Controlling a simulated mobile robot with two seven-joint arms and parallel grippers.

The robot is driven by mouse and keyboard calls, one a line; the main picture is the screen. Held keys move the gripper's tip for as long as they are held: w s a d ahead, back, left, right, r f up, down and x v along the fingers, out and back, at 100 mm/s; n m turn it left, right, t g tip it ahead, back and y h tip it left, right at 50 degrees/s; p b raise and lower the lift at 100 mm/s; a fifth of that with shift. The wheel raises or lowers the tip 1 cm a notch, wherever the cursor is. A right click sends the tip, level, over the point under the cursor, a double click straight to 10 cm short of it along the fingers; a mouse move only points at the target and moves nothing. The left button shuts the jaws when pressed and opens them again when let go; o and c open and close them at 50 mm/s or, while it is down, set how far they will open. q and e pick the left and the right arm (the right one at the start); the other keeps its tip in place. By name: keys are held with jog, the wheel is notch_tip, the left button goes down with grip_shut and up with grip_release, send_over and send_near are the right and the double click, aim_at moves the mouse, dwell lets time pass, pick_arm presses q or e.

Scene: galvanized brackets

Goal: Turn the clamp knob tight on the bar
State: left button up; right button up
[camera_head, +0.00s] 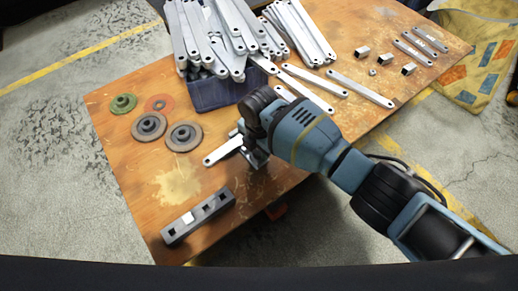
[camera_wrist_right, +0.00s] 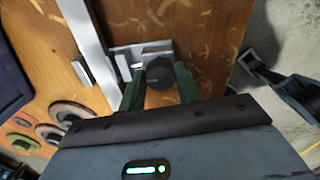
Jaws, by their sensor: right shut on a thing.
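In the right wrist view a round black clamp knob (camera_wrist_right: 158,72) sits between the two green fingers of my right gripper (camera_wrist_right: 160,80), which is shut on it. The knob is on a metal clamp (camera_wrist_right: 128,52) lying against a long light metal bar (camera_wrist_right: 84,35). In the head view my right gripper (camera_head: 256,146) is at the table's near right edge and hides the knob. The bar's near end (camera_head: 222,151) sticks out to its left, with a hole in it. My left gripper is not in view.
A dark blue bin (camera_head: 212,95) full of galvanized bars stands behind the clamp. Several discs, including a grey one (camera_head: 184,136), lie to the left. A grey block with square holes (camera_head: 198,215) lies in front. Loose bars and small pieces lie at the right.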

jog(key=shift+r+m+p, duration=0.15)
jog(key=shift+m+p, duration=0.3)
jog(key=shift+m, duration=0.35)
jog(key=m+p, duration=0.1)
jog(key=m, duration=0.1)
jog(key=shift+m, duration=0.4)
jog(key=m+p, duration=0.1)
jog(key=m, duration=0.4)
jog(key=m+p, duration=0.1)
jog(key=m, duration=0.4)
jog(key=shift+p, duration=0.3)
jog(key=m, duration=0.2)
jog(key=shift+m, duration=0.3)
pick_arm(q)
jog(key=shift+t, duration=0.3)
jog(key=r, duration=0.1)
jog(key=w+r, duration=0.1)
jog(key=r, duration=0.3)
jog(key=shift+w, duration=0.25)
pick_arm(e)
jog(key=shift+m, duration=0.5)
jog(key=o, duration=0.9)
jog(key=shift+c, duration=0.2)
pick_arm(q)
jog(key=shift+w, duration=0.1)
pick_arm(e)
jog(key=shift+o, duration=0.2)
